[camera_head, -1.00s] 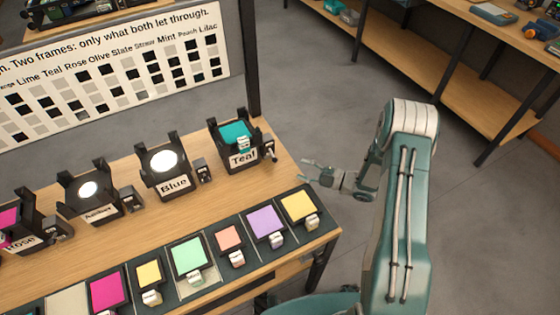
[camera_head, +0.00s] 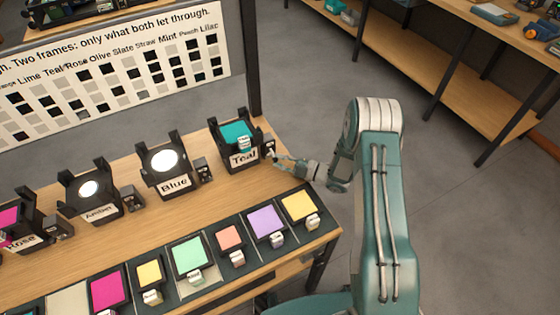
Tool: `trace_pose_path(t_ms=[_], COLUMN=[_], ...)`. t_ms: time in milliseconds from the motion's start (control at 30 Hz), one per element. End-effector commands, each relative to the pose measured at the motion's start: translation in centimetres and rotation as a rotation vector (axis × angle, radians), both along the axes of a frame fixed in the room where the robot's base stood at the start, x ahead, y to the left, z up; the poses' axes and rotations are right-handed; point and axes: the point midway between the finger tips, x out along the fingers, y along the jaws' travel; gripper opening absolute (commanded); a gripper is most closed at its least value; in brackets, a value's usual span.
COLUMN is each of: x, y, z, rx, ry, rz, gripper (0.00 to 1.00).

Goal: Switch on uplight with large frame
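The uplight labelled Teal (camera_head: 243,159) stands at the back right corner of the table, with a teal frame (camera_head: 235,133) on its top. A small switch box (camera_head: 269,147) is on its right side. My gripper (camera_head: 276,161) is at the right of this uplight, its fingertips at or very near the switch. I cannot tell whether they touch it, and the fingers are too small to show whether they are open or shut. The uplights labelled Blue (camera_head: 174,185) and Amber (camera_head: 99,213) show bright white tops. The Rose uplight (camera_head: 22,240) has a magenta frame.
A row of coloured frames with small tags, including a yellow one (camera_head: 298,207) and a purple one (camera_head: 265,223), lies along the table's front. A chart board (camera_head: 110,75) stands behind the table. Shelving (camera_head: 440,65) is at the back right, with open floor between.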

Motion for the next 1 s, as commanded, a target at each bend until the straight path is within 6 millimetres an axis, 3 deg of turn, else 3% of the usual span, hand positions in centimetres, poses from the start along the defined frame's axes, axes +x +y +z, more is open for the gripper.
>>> trace_pose_path(t_ms=[533, 1000], x=[-0.1, -0.1], y=[0.0, 0.0], z=[0.4, 2.6], rx=[-0.035, -0.189], ry=[0.077, 0.437], rz=[0.002, 0.001], gripper=[0.0, 0.0])
